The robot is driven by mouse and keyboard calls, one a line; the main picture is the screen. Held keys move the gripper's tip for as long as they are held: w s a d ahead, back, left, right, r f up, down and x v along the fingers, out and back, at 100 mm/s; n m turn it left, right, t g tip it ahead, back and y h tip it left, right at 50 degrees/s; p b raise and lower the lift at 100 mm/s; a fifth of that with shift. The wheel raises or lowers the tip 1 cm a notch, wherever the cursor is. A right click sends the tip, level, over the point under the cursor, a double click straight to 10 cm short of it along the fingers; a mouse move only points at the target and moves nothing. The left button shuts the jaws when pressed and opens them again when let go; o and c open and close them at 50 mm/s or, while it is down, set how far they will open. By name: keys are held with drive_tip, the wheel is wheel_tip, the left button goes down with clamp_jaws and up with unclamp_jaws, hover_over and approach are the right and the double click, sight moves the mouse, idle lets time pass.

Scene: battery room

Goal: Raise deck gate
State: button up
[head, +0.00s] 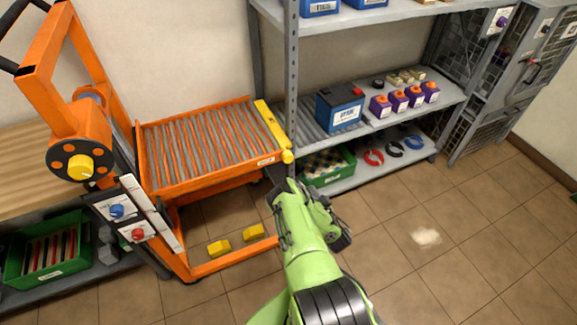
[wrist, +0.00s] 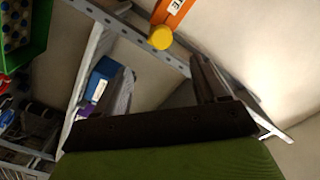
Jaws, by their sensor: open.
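The deck gate is a yellow bar (head: 271,125) along the right end of the orange roller deck (head: 152,188). It lies about level with the deck, and a round yellow knob (head: 288,156) sits at its near end. My gripper (head: 298,190) is just below and in front of the knob in the head view, apart from it. In the wrist view the knob (wrist: 160,37) shows ahead, beyond the gap between my open, empty fingers (wrist: 162,85). The rest of the gate is not clear in the wrist view.
A grey shelf rack (head: 292,90) stands close right of the gate, with a blue battery (head: 340,108) and a green crate (head: 328,167). The lift's orange mast (head: 60,75) is at left. Yellow blocks (head: 219,248) lie below the deck.

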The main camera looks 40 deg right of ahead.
sight(289, 160)
drive_tip(key=b+x, duration=1.3)
drive_tip(key=shift+w+d+b, duration=0.1)
drive_tip(key=shift+w+b, duration=0.3)
drive_tip(key=shift+w+d+r, duration=0.15)
drive_tip(key=shift+w+r, duration=0.05)
drive_tip(key=shift+w, duration=0.2)
drive_tip(key=c, duration=1.1)
drive_tip(key=shift+o, duration=0.2)
